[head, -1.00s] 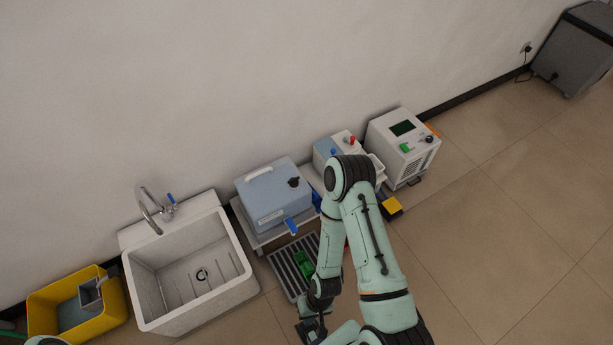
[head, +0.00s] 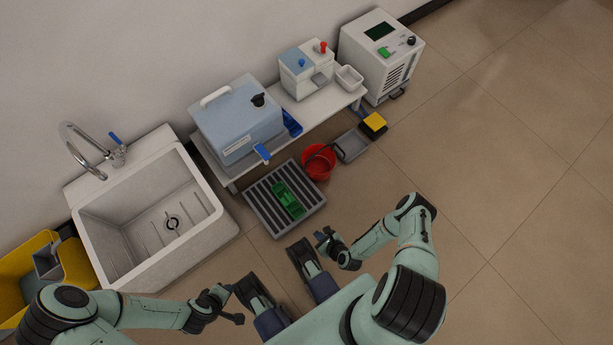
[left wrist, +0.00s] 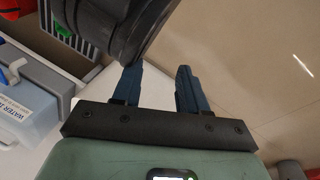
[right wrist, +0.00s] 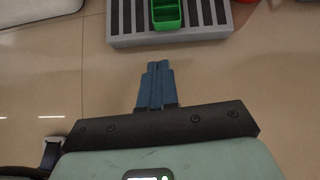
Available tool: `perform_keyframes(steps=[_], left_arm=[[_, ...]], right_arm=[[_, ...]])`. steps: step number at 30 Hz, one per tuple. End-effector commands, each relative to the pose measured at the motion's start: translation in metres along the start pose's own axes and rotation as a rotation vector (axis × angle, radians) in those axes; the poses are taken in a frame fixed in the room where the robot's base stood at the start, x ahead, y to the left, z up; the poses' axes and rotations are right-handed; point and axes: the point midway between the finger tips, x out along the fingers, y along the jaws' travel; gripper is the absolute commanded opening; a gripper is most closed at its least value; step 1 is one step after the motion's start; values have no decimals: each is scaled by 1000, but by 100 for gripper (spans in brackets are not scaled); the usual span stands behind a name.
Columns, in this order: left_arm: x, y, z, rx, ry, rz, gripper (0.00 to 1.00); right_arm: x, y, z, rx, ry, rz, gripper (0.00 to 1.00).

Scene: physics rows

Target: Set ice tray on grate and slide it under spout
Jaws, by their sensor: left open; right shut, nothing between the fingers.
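The green ice tray (head: 293,207) lies on the slatted grey grate (head: 262,217), near its middle. The grate is on the floor in front of the low bench. The blue spout (head: 263,154) of the blue water box (head: 240,125) sticks out beyond the tray, towards the wall side. My right gripper (head: 322,236) is shut and empty, nearer to me than the grate. In the right wrist view its closed fingers (right wrist: 157,68) point at the tray (right wrist: 167,15), with bare floor between. My left gripper (left wrist: 157,72) is open and empty, well away from the tray.
A white sink (head: 112,250) stands left of the grate. A red bucket (head: 318,167), a grey pan (head: 353,146) and a yellow-topped pedal (head: 373,123) are right of it. The bench (head: 331,103) carries a two-tap dispenser (head: 305,75). Floor at the right is clear.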

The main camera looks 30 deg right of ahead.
Motion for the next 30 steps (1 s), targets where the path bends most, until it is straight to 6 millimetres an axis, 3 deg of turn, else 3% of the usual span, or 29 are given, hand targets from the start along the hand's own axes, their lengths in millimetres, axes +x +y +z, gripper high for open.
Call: perform_keyframes(steps=[1, 3, 10, 24, 30], left_arm=[[18, -4, -5, -2, 12, -2, 43], [24, -6, -10, -4, 26, -4, 43], [32, -11, -10, -10, 22, -12, 43], [69, -62, 56, -76, -197, -108, 43], [70, -69, 67, -88, -235, -123, 43]], right_arm=[[14, -2, -16, 32, -2, -13, 0], [20, -4, -22, 64, -7, -26, 0], [33, -5, -24, 74, -11, -28, 0], [126, -6, -24, 70, -10, -26, 0], [144, -10, -2, 70, -10, -27, 0]])
